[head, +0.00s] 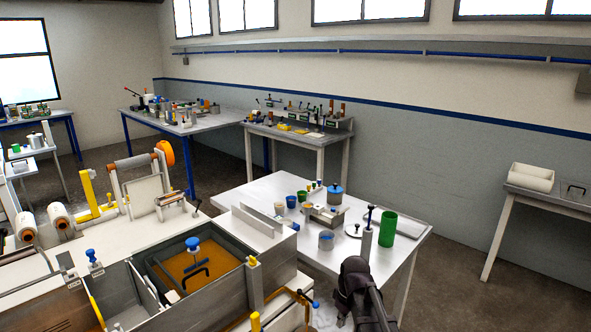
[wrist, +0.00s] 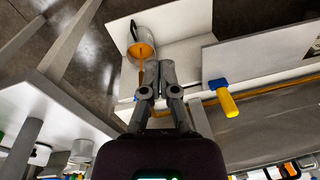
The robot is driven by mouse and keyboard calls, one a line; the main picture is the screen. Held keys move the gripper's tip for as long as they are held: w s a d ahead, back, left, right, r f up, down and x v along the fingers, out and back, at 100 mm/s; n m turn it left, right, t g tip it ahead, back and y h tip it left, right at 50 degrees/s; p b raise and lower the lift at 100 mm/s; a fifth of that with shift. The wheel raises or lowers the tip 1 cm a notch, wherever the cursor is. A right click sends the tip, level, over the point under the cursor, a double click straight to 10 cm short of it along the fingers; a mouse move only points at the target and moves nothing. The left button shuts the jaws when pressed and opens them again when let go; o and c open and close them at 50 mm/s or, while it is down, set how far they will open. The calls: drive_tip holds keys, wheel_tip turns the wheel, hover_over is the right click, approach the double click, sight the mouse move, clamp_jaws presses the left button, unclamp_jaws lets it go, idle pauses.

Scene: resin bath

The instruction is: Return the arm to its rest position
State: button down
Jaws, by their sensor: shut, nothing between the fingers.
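My gripper (wrist: 152,72) shows in the middle of the wrist view, its two grey fingers together with nothing held between them. In the head view, a dark part of my arm (head: 358,275) rises from the bottom edge, in front of the near right part of the white table. I cannot make out the fingertips clearly there. In the wrist view, a white cup-like part with an orange inside (wrist: 142,49) appears just beyond the fingers; I cannot tell whether they touch it.
The white table (head: 250,192) holds a green cylinder (head: 387,229), a blue-lidded pot (head: 335,194) and several small cups. The bath (head: 195,268) with amber liquid stands to the left. A yellow-and-blue handle (wrist: 223,98) lies right of the fingers. Floor shows between table and wall.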

drive_tip(key=s+d+m+h, duration=0.1)
drive_tip(key=s+d+m, duration=0.3)
drive_tip(key=s+m, duration=0.3)
drive_tip(key=shift+s, duration=1)
unclamp_jaws()
drive_tip(key=c, duration=0.5)
drive_tip(key=shift+s, duration=0.1)
drive_tip(key=shift+c, duration=0.5)
